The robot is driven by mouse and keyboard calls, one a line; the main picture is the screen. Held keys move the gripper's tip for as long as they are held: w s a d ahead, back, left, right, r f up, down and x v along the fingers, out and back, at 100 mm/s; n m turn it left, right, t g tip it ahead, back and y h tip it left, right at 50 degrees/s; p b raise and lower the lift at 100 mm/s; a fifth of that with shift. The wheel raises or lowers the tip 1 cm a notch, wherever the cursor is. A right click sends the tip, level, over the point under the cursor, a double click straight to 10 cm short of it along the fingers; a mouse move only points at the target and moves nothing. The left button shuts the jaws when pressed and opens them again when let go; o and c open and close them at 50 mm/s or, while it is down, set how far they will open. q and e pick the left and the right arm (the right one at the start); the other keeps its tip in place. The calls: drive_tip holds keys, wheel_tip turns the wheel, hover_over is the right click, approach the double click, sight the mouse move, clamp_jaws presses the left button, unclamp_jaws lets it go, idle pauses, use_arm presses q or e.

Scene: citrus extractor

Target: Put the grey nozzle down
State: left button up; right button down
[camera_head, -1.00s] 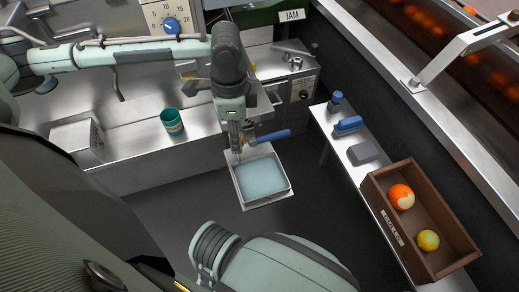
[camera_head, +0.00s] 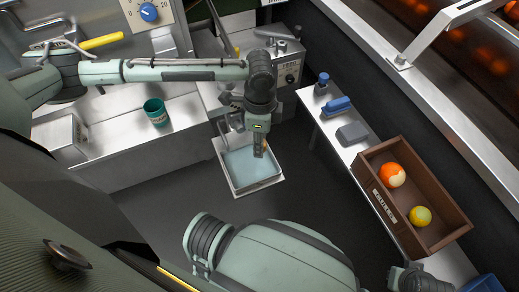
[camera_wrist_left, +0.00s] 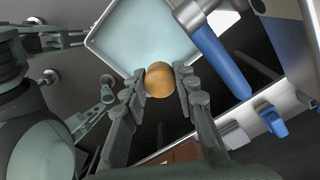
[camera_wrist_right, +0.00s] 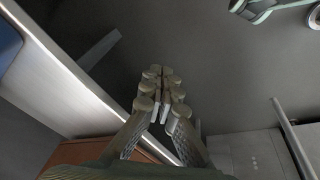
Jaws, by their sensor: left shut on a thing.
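My left gripper (camera_head: 260,153) points down over the pale blue tray (camera_head: 231,181) in the head view. In the left wrist view its fingers (camera_wrist_left: 160,82) are shut on a rounded orange-tan thing (camera_wrist_left: 158,80). I cannot tell whether this is the nozzle, and no clearly grey nozzle shows. The tray (camera_wrist_left: 98,40) lies behind it in that view, with a blue handle (camera_wrist_left: 222,62) beside it. My right gripper (camera_wrist_right: 162,75) is shut with its fingertips together, nothing visible between them.
A narrow shelf at the right holds a blue-topped bottle (camera_head: 323,82), a blue brush (camera_head: 337,106), a grey block (camera_head: 352,133) and a brown crate (camera_head: 440,238) with two fruits. A green cup (camera_head: 156,112) stands on the left counter. Dark floor lies open around the tray.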

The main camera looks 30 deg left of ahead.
use_arm(q)
wheel_tip(320, 180, down, 4)
drive_tip(key=shift+s+r, duration=0.1)
drive_tip(key=shift+r, duration=0.1)
drive_tip(key=shift+f, duration=0.2)
use_arm(e)
drive_tip(key=shift+s+d+r, duration=0.1)
drive_tip(key=shift+d+r, duration=0.05)
drive_tip(key=shift+r, duration=0.25)
use_arm(q)
drive_tip(key=o, duration=0.9)
drive_tip(key=shift+c, duration=0.2)
use_arm(e)
drive_tip(key=shift+f, duration=0.2)
use_arm(q)
wheel_tip(320, 180, up, 12)
drive_tip(key=shift+f+p, duration=0.25)
drive_tip(key=shift+p, duration=0.2)
drive_tip(key=shift+r, duration=0.35)
use_arm(e)
wheel_tip(320, 180, down, 2)
drive_tip(key=shift+f, duration=0.2)
use_arm(q)
drive_tip(key=shift+f, duration=0.1)
use_arm(e)
drive_tip(key=shift+s, duration=0.25)
